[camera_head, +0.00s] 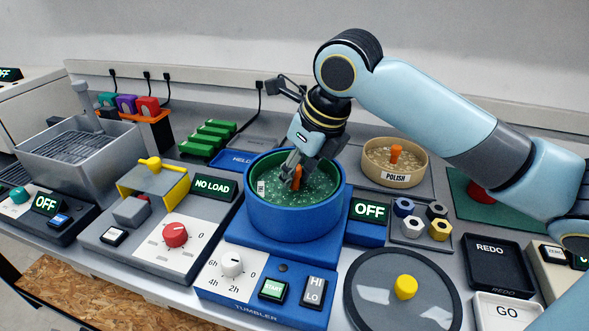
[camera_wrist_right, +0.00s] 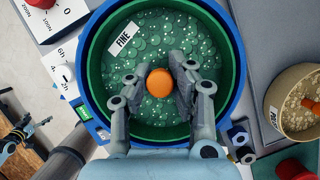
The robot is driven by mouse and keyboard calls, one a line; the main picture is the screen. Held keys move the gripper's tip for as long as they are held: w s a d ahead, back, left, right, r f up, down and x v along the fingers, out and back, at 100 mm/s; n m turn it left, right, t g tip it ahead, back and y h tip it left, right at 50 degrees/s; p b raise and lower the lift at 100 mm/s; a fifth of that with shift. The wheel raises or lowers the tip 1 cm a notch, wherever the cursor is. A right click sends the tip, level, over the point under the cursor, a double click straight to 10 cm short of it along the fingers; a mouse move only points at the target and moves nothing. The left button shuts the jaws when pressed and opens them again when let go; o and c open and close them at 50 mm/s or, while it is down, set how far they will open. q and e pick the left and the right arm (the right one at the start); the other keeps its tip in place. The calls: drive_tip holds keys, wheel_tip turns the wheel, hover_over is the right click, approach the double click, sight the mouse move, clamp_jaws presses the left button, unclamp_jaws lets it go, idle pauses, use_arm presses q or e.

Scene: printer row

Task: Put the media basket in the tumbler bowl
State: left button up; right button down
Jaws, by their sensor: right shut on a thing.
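The media basket (camera_wrist_right: 165,123) is a round green-rimmed basket of green, speckled media with a white FINE label and an orange knob (camera_wrist_right: 160,82). It sits inside the blue tumbler bowl (camera_head: 290,222), its rim within the bowl's wall. I cannot tell whether it rests on the bowl's floor. My right gripper (camera_head: 292,180) reaches down into the bowl and is shut on the orange knob; in the right wrist view its fingers stand at both sides of the knob. A dark, jointed part at that view's left edge looks like my left gripper (camera_wrist_right: 22,132); its jaws are unclear.
A tan POLISH basket (camera_head: 393,165) with an orange knob stands to the right behind the bowl. An OFF display (camera_head: 369,211) and several hex nuts (camera_head: 420,219) lie right of the bowl. A round grey plate (camera_head: 403,300) with a yellow knob is in front right.

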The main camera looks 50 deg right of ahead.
drive_tip(key=shift+f+b, duration=0.45)
drive_tip(key=shift+f, duration=0.15)
drive_tip(key=c, duration=1.2)
unclamp_jaws()
drive_tip(key=shift+r, duration=0.25)
drive_tip(key=p+v, duration=0.2)
drive_tip(key=v, duration=1)
drive_tip(key=shift+r, duration=0.4)
drive_tip(key=shift+f, duration=0.1)
